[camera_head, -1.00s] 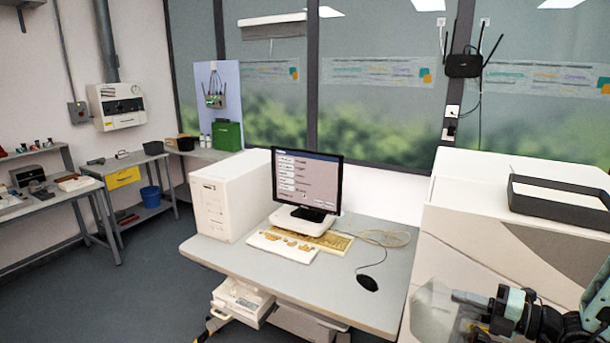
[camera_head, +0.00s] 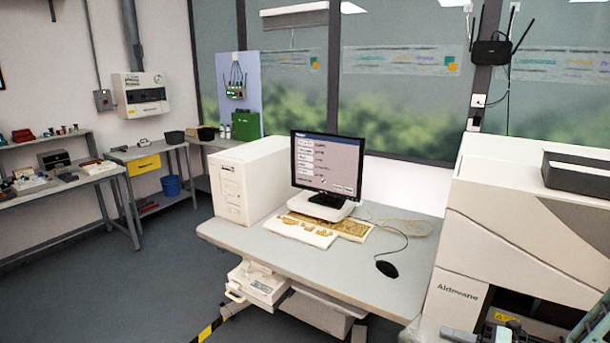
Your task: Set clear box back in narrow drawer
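The clear box (camera_head: 422,330) shows only as a pale, see-through edge at the bottom of the picture, right of the desk. My gripper (camera_head: 458,335) is right beside it, mostly cut off by the bottom edge. It appears shut on the clear box, though the fingertips are hardly visible. A white drawer-like unit (camera_head: 258,284) with a handle sticks out under the desk's front left. A yellow drawer front (camera_head: 145,166) sits under the bench at the far left. I cannot tell which, if either, is the narrow drawer.
The desk (camera_head: 340,265) holds a white computer tower (camera_head: 250,180), a monitor (camera_head: 327,163), a keyboard and a mouse (camera_head: 387,269). The large white printer (camera_head: 500,220) stands close on the right, with a dark opening low in front. The floor (camera_head: 120,290) at left is clear.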

